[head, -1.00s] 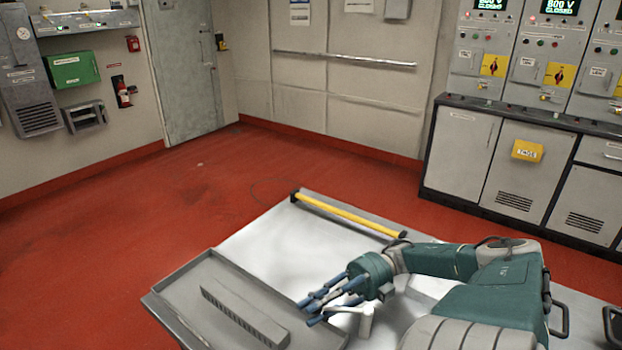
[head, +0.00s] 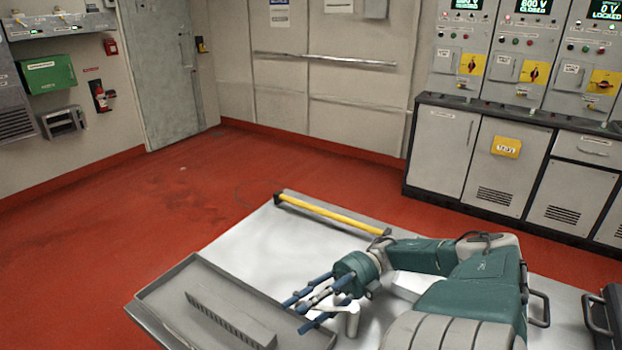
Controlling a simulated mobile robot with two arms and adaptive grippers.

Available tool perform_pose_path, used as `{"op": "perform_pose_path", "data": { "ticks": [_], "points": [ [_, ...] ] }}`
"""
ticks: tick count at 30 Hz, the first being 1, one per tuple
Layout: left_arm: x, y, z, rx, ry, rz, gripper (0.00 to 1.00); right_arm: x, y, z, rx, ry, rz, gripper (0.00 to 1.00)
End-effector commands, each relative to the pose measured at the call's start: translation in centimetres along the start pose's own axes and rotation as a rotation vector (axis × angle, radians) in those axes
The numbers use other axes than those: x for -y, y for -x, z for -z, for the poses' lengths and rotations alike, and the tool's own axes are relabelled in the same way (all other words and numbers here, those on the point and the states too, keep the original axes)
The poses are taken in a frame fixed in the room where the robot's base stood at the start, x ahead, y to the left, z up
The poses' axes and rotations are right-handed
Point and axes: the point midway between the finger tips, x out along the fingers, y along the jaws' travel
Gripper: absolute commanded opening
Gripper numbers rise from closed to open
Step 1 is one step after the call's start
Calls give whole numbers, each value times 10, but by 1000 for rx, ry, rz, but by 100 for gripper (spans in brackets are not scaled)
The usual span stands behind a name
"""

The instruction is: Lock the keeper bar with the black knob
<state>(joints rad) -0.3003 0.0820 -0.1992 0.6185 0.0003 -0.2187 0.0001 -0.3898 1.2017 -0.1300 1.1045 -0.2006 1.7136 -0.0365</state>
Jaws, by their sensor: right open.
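A yellow bar (head: 330,215) with black ends runs along the far edge of the pale grey worktop (head: 250,240). I cannot tell if it is the keeper bar, and I make out no separate black knob. My right gripper (head: 296,314) is open, with its blue fingers spread and pointing left. It is above the near part of the worktop, apart from the yellow bar and near the right end of a grey tray. A small white post-like part (head: 352,320) stands just beside and below the fingers. My left gripper is not in view.
The shallow grey tray (head: 160,295) with a long slotted grey strip (head: 230,322) lies at the worktop's left. Cabinets (head: 440,150) with switch panels and a yellow tag (head: 507,146) line the right wall. The red floor (head: 190,200) beyond the worktop is clear.

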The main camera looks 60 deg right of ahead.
Motion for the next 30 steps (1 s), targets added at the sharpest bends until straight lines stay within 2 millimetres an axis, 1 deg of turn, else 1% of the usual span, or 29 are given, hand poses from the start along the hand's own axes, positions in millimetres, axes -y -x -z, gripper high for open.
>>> {"op": "perform_pose_path", "data": {
  "ticks": [9, 13, 18, 30],
  "points": [
    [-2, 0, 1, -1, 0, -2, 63, 0, 46, 0, 3, 1, -1, 43],
    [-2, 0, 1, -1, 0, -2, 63, 0, 58, 0, 2, 2, 0, 43],
    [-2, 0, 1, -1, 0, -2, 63, 1, 67, 2, -1, -1, 1, 43],
    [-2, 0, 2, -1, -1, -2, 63, 1, 68, 2, -2, -2, 2, 43]
  ]
}}
